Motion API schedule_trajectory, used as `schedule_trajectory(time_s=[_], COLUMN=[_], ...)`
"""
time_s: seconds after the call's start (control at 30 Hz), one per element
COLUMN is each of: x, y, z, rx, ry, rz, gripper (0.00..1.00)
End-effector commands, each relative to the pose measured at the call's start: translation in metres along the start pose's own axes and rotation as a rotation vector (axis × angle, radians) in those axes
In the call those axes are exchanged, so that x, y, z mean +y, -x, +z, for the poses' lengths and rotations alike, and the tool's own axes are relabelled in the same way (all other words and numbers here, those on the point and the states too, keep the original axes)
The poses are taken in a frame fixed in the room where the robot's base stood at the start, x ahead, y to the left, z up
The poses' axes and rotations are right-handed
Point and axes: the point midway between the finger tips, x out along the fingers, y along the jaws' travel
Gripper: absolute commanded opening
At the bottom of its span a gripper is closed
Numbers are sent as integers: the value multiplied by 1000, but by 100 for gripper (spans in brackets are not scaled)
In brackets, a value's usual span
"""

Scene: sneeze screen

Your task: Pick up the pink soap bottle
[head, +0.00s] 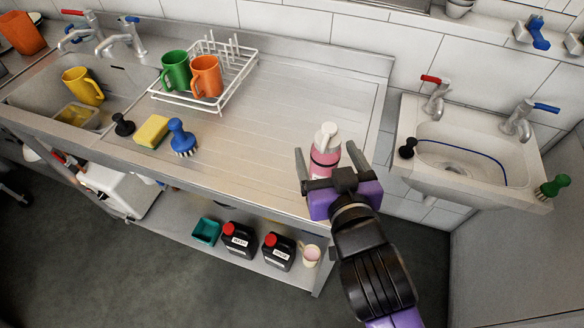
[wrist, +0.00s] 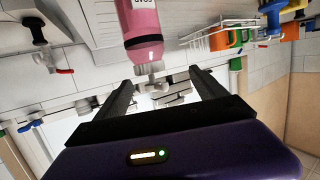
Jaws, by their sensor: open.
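The pink soap bottle (head: 325,158) stands upright on the steel draining counter near its right front end. It has a white pump top and a dark band. In the wrist view, which is upside down, the bottle (wrist: 140,20) hangs from the top edge with its pump towards the fingers. My gripper (head: 328,163) is open, its two fingers on either side of the bottle in the head view. In the wrist view the fingertips (wrist: 161,80) are apart, with the pump showing between them. Whether they touch the bottle cannot be told.
A white dish rack (head: 245,75) with green and orange mugs stands at the back of the counter. A yellow sponge (head: 153,131) and blue brush (head: 181,138) lie to the left. A small hand basin (head: 510,180) is on the right. The counter between brush and bottle is clear.

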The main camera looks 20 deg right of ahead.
Motion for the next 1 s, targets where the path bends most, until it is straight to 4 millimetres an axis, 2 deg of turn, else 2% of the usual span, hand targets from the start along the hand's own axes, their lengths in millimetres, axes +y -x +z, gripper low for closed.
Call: schedule_trajectory(time_s=[0.1,0.23,0.57,0.8,1.0], x=[17,24,26,27,28], y=[1,1,-29,-62,-74], z=[26,38,43,49,52], rx=[-102,-148,-150,-150,-148], ry=[-25,-50,-59,-58,-58], rz=[72,104,104,102,102], gripper=[81,81,81,81,81])
